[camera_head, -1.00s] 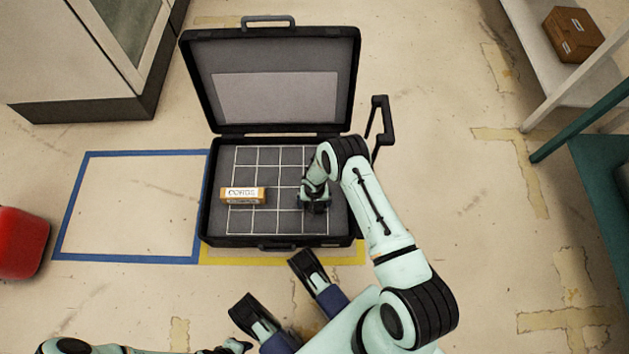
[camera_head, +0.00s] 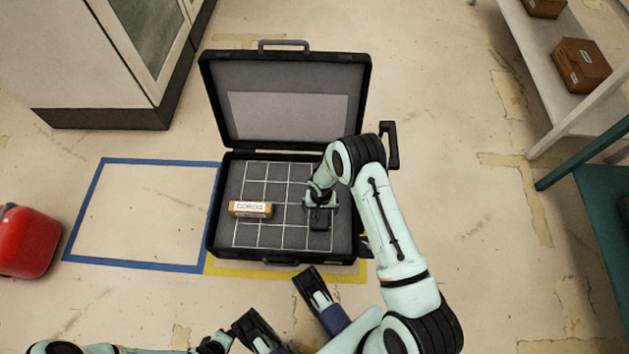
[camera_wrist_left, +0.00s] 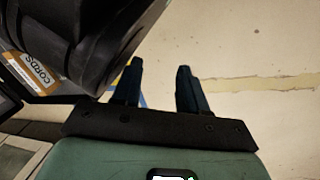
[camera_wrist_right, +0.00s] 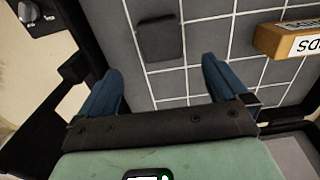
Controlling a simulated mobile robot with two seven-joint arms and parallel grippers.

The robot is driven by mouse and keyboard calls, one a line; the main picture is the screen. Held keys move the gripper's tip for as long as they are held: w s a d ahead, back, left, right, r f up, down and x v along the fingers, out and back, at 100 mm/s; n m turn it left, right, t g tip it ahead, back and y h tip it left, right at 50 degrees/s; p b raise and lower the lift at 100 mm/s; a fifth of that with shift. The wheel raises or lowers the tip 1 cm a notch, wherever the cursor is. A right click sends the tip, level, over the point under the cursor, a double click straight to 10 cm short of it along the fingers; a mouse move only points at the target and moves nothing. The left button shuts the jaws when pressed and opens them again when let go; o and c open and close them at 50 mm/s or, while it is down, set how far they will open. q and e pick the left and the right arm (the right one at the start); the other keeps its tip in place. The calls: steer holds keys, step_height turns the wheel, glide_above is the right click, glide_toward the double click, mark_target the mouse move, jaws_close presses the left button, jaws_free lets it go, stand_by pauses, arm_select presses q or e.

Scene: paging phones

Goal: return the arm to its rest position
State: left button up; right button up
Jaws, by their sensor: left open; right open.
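My right gripper (camera_head: 320,204) is over the right part of the open black case (camera_head: 228,249). In the right wrist view its blue fingers (camera_wrist_right: 163,88) are apart with nothing between them. A small dark block (camera_wrist_right: 160,40) lies on the gridded case floor beyond the fingertips, apart from them. My left gripper (camera_head: 217,343) is low at the bottom edge of the head view. In the left wrist view its fingers (camera_wrist_left: 158,88) are apart and empty, over bare floor.
An orange and white cords box (camera_head: 250,209) lies in the case's left part. The blue-taped floor square (camera_head: 145,215) left of the case is empty. A red object (camera_head: 25,242) stands at the far left. A shelf with brown boxes (camera_head: 580,65) is at right.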

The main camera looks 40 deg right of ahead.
steer(key=s+a+r+n+y+p, duration=0.1)
steer(key=s+a+r+n+p, duration=0.1)
steer(key=a+r+p, duration=0.4)
arm_select(q)
steer(key=s+d+r+p, duration=0.2)
steer(key=r+p, duration=0.3)
steer(key=r, duration=0.3)
steer(key=s+d+r+g+h+p, duration=0.1)
steer(key=d+r+p, duration=0.1)
steer(key=r+p, duration=0.4)
steer(key=s+d+r+m+g+p, duration=0.1)
steer(key=s+d+r+p, duration=0.1)
steer(key=r+p, duration=0.4)
step_height(320, 180, up, 5)
steer(key=shift+s+r+h, duration=0.2)
steer(key=shift+s+h, duration=0.1)
arm_select(e)
steer(key=s+a+r+y, duration=0.1)
steer(key=s+a+r, duration=0.2)
steer(key=s+r, duration=0.4)
steer(key=s+a+r+n, duration=0.1)
steer(key=s+a+r, duration=0.3)
steer(key=s+r, duration=0.3)
steer(key=s+a+r+n+g+y, duration=0.1)
steer(key=s+a+r, duration=0.2)
steer(key=s+r, duration=0.4)
steer(key=shift+a+r+y, duration=0.3)
steer(key=shift+r, duration=0.3)
